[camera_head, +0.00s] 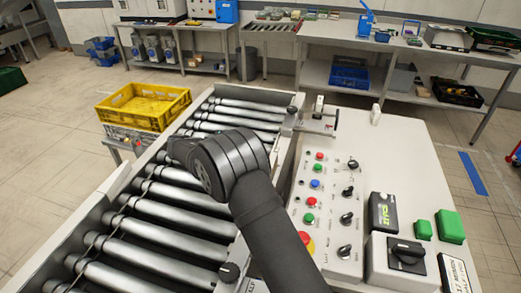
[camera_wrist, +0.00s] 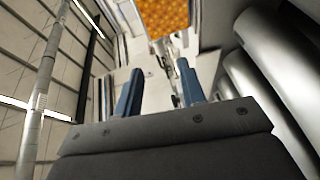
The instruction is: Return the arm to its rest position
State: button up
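In the wrist view my gripper (camera_wrist: 159,70) shows two blue fingers standing apart, with nothing between them; it is open and empty. In the head view my dark arm reaches up from the bottom edge and bends over the roller conveyor (camera_head: 160,212); the gripper itself is hidden there. Metal rollers (camera_wrist: 270,75) lie along the right side of the wrist view. No crate shows on the visible rollers.
A control panel (camera_head: 333,190) with coloured buttons and dark knobs sits right of the arm. A yellow crate (camera_head: 143,106) stands beyond the conveyor's left side. Workbenches (camera_head: 410,98) with bins line the back. Open floor (camera_head: 50,150) lies at left.

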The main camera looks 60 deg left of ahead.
jog(key=shift+s+a+r, duration=0.1)
jog(key=shift+s+a, duration=0.1)
jog(key=shift+s, duration=0.4)
jog(key=shift+w, duration=0.1)
jog(key=r+x, duration=0.1)
jog(key=x, duration=0.6)
jog(key=shift+w+d+f+g, duration=0.3)
jog(key=shift+w+g, duration=0.05)
jog(key=shift+g, duration=0.05)
jog(key=shift+f, duration=0.1)
